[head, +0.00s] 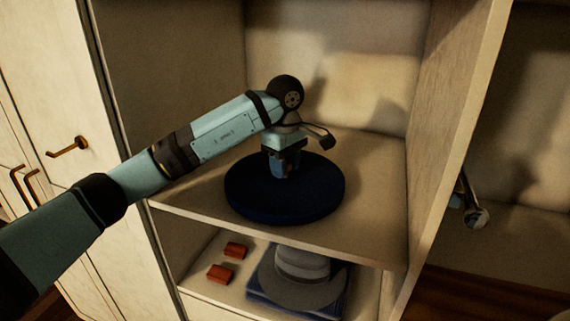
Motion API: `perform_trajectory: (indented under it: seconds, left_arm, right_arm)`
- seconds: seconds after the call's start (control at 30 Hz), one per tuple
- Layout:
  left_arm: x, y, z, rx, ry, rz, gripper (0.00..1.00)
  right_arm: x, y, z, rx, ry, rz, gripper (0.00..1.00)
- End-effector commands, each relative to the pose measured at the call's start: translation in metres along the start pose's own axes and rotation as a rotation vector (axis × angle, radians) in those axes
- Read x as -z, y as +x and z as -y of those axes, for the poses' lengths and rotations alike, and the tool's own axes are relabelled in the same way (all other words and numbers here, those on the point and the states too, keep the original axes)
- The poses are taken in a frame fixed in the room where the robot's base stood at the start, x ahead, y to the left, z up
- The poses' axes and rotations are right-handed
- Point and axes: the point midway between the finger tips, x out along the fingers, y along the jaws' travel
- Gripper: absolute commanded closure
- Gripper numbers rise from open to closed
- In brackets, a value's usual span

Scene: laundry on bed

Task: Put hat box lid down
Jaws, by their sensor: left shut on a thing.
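The hat box lid (250,194) is a dark blue round disc. It lies flat at the level of the upper wardrobe shelf (370,215); I cannot tell whether it rests fully on the shelf. My left gripper (285,175) points down over the middle of the lid, shut on it; the fingertips and the part they grip are hard to make out.
A grey hat (300,270) sits on a blue item in the compartment below, beside two small red boxes (235,250) (220,274). A partition (455,130) stands right of the shelf. Closed doors with brass handles (68,147) are at left. Shelf space right of the lid is free.

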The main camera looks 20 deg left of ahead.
Motion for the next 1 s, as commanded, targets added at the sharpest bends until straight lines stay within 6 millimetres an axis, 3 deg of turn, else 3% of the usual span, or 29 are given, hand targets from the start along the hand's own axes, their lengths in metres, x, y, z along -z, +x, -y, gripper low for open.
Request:
perform_trajectory:
  seconds: [0.13, 0.17, 0.23, 0.27, 0.5, 0.67, 1.0]
  left_arm:
    - [0.000, 0.005, 0.000, 0.000, 0.000, -0.001, 0.89]
    - [0.000, 0.004, 0.000, 0.001, 0.000, -0.001, 0.56]
    - [0.000, 0.003, 0.000, 0.001, 0.001, 0.000, 0.40]
    - [0.000, 0.003, 0.000, 0.001, 0.000, 0.000, 0.38]
    - [0.000, 0.003, 0.000, 0.000, 0.001, 0.000, 0.38]
    - [0.000, -0.009, -0.001, -0.002, 0.000, -0.001, 0.38]
    - [0.000, -0.080, -0.001, -0.004, 0.000, -0.002, 0.38]
  right_arm:
    - [-0.003, 0.002, 0.000, 0.001, 0.001, 0.001, 0.57]
    - [-0.002, 0.002, 0.000, 0.001, 0.002, 0.002, 0.57]
    - [-0.002, 0.001, 0.001, 0.002, 0.002, 0.002, 0.57]
    - [-0.002, 0.001, 0.001, 0.002, 0.002, 0.002, 0.57]
    - [-0.001, 0.001, 0.001, 0.003, 0.002, 0.000, 0.57]
    - [0.000, 0.001, 0.001, 0.003, 0.000, -0.003, 0.57]
    - [-0.004, 0.004, 0.001, 0.003, 0.005, 0.003, 0.57]
